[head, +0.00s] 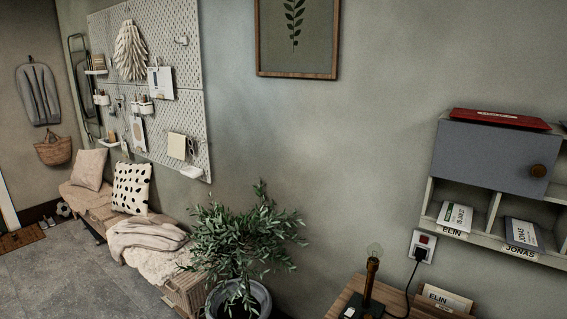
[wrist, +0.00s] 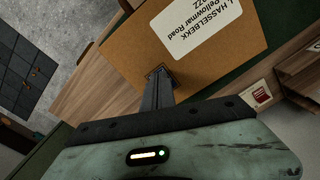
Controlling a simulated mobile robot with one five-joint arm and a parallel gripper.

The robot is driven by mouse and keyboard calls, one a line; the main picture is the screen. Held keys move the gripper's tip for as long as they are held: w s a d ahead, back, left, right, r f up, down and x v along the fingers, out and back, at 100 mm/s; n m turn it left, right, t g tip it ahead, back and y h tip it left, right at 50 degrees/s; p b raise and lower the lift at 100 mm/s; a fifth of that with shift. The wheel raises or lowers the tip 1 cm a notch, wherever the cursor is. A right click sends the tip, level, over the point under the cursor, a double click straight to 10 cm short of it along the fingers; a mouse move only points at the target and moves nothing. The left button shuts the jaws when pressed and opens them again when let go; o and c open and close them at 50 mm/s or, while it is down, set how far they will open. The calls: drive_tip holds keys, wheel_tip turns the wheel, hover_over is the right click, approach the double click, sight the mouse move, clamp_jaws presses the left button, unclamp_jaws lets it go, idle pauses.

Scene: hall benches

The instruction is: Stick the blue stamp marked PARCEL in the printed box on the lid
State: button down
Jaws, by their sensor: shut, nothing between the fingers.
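In the wrist view, a brown cardboard parcel (wrist: 145,50) fills the upper middle. It bears a white label (wrist: 203,28) with a printed name and "Pellowmar Road", cut off by the top edge. My gripper (wrist: 159,74) is shut and empty, its fingertips over the lower part of the parcel; I cannot tell whether they touch it. I see no blue stamp marked PARCEL and no printed box in either view. The head view does not show my gripper or the parcel.
Wood (wrist: 88,92) borders the parcel in the wrist view. In the head view, a wooden surface (head: 348,300) carries a lamp (head: 371,282). A wall shelf (head: 490,212) holds mail under a red box (head: 499,118). A potted plant (head: 238,245) stands left. Floor (head: 90,285) is open at far left.

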drive_tip(key=shift+r, duration=0.1)
idle(0.3)
wheel_tip(320, 180, up, 7)
drive_tip(key=p, duration=0.7)
drive_tip(key=w+a+n, duration=0.3)
drive_tip(key=w+a, duration=0.7)
drive_tip(key=a, duration=0.3)
drive_tip(key=w+a+n, duration=0.4)
drive_tip(key=w+a, duration=0.7)
drive_tip(key=a, duration=0.2)
drive_tip(key=a+n, duration=0.6)
drive_tip(key=a, duration=1.8)
drive_tip(key=shift+w, duration=0.35)
